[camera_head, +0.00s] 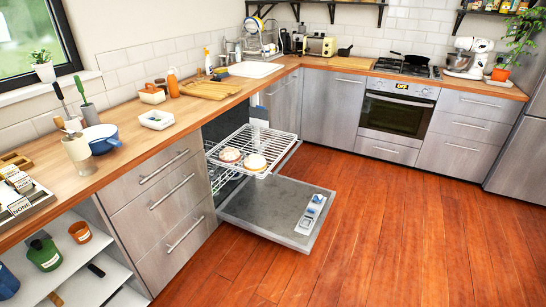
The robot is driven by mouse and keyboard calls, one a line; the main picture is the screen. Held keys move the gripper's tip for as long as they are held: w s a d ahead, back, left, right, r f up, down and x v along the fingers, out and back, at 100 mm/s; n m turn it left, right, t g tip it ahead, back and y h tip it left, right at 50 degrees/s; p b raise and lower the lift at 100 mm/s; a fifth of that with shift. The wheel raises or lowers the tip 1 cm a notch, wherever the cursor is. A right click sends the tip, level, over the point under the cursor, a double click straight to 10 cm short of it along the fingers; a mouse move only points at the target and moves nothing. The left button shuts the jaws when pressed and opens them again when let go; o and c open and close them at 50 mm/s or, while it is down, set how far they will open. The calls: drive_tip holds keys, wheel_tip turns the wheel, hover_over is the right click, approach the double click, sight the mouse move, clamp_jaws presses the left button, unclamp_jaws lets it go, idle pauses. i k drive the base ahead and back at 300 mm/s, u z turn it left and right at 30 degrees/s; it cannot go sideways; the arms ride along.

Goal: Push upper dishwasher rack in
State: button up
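The dishwasher stands open under the left worktop, and its door (268,201) lies folded down above the floor. The upper rack (284,149), a white wire frame, is pulled out over the door. Two round, pale items that look like plates or bowls, a left one (229,155) and a right one (256,162), lie in the rack. My gripper is not in this view.
Steel drawers (160,205) stand left of the dishwasher, and open shelves (85,285) with mugs are at the lower left. A corner cabinet (332,106) and an oven (396,115) stand behind. The wooden floor (390,230) right of the door is clear.

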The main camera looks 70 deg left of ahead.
sight(254, 121)
drive_tip(key=u, duration=0.45)
drive_tip(key=i, duration=0.65)
drive_tip(key=u, duration=1.4)
drive_tip(key=i, duration=0.6)
drive_tip(key=u, duration=0.5)
